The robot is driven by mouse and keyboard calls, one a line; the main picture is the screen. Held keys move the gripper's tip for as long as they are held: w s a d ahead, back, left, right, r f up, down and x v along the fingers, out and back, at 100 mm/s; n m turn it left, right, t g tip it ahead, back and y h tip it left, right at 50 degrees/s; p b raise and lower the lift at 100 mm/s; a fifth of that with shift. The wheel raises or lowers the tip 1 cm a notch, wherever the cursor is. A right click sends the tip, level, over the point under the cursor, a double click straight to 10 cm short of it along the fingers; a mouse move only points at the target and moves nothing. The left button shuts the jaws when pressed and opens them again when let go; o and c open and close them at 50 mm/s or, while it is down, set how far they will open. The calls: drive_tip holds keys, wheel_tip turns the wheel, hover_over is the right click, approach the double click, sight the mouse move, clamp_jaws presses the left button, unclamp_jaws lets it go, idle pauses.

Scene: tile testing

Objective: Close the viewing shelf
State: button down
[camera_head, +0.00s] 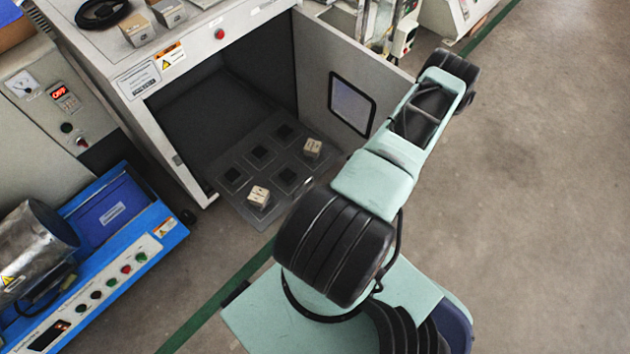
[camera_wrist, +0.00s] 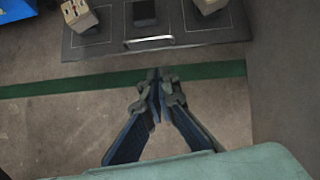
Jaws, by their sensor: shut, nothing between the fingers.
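The viewing shelf (camera_head: 262,174) is a dark grey plate with square recesses. In the head view it sticks out of the open white cabinet (camera_head: 137,77). One pale block (camera_head: 258,197) sits near its front left and another block (camera_head: 312,148) at its right. The wrist view shows the shelf's front part (camera_wrist: 108,50) at the top, with a small handle (camera_wrist: 150,43) on its front edge. My gripper (camera_wrist: 158,84) is shut and empty, with its fingertips just below that edge in the picture, apparently apart from it. In the head view my arm hides the gripper.
The cabinet door (camera_head: 345,75) with a small window stands open on the right, close to my arm. A blue machine (camera_head: 112,215) with buttons stands at the left. The concrete floor (camera_head: 540,190) at the right is clear.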

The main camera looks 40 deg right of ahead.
wheel_tip(320, 180, down, 3)
drive_tip(key=m, duration=0.2)
drive_tip(key=b, duration=0.5)
approach(313, 182)
drive_tip(key=a+f, duration=0.2)
drive_tip(key=a, duration=0.1)
drive_tip(key=w+b, duration=0.1)
drive_tip(key=w, duration=0.2)
drive_tip(key=shift+w, duration=0.25)
